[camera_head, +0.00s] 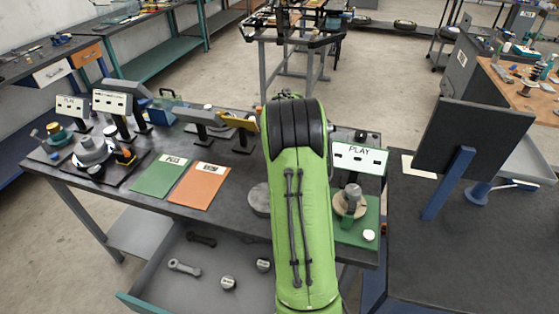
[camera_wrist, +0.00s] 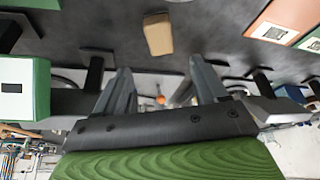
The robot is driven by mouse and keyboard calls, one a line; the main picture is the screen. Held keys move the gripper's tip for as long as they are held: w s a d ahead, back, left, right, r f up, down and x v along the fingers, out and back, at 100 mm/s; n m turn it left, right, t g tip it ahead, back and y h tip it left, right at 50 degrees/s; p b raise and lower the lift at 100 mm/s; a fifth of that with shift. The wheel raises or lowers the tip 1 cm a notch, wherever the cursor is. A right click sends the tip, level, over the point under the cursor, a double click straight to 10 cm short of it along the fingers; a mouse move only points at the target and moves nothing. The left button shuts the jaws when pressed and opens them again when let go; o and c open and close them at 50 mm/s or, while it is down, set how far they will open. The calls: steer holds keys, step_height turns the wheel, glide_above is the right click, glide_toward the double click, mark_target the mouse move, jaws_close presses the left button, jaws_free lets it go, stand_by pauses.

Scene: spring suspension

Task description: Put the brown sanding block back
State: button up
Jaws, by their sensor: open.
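The brown sanding block (camera_wrist: 158,33) lies on the dark bench top (camera_wrist: 215,48) in the wrist view, near the upper middle. My gripper (camera_wrist: 160,68) is open, with its two grey fingers spread apart and nothing between them. The block shows beyond the fingertips, roughly in line with the gap, and apart from them. In the head view my green and black arm reaches over the bench, and it hides my gripper. I cannot make out the block in the head view.
A green card (camera_head: 158,176) and an orange card (camera_head: 200,186) lie left of my arm. A PLAY sign (camera_head: 359,158) and a green fixture (camera_head: 358,232) stand to its right. An open drawer (camera_head: 207,275) holds loose parts. Stands line the bench's far edge.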

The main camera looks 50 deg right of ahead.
steer(key=s+a+r+n+t+y, duration=0.1)
steer(key=s+a+r+n, duration=0.15)
steer(key=a+r, duration=0.65)
steer(key=s+a+r+n, duration=0.1)
steer(key=s+a+r, duration=0.3)
steer(key=a, duration=0.9)
steer(key=s+a+n+t+y, duration=0.1)
steer(key=s+a+n, duration=0.3)
steer(key=s+a, duration=0.9)
steer(key=s+y, duration=0.1)
steer(key=s, duration=0.3)
steer(key=shift+a+r, duration=0.15)
steer(key=shift+r, duration=0.2)
steer(key=shift+n, duration=0.25)
